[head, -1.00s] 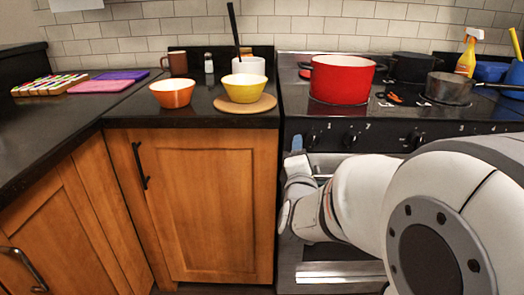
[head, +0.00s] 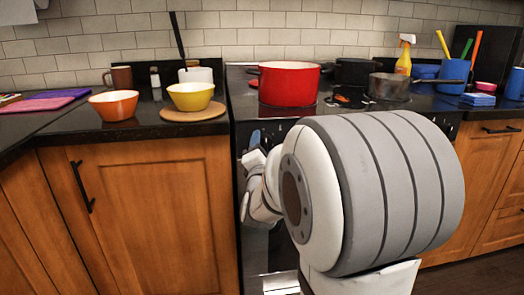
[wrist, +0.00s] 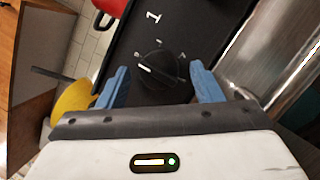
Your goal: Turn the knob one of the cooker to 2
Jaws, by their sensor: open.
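Knob one (wrist: 157,72) of the cooker is a round black knob on the black front panel, with a large white "1" beyond it in the wrist view. A short white line on the knob points to the left, near a small letter mark. My gripper (wrist: 159,67) is open, its two blue fingers on either side of the knob. I cannot tell whether they touch it. In the head view my gripper (head: 254,138) is at the left end of the cooker (head: 238,90) front, and my arm hides the knobs there.
A red pot (head: 289,85), a black pot (head: 357,72) and a grey saucepan (head: 389,87) stand on the cooktop. Yellow (head: 191,97) and orange (head: 114,105) bowls are on the left counter. The oven handle (wrist: 280,53) runs close right of the gripper in the wrist view.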

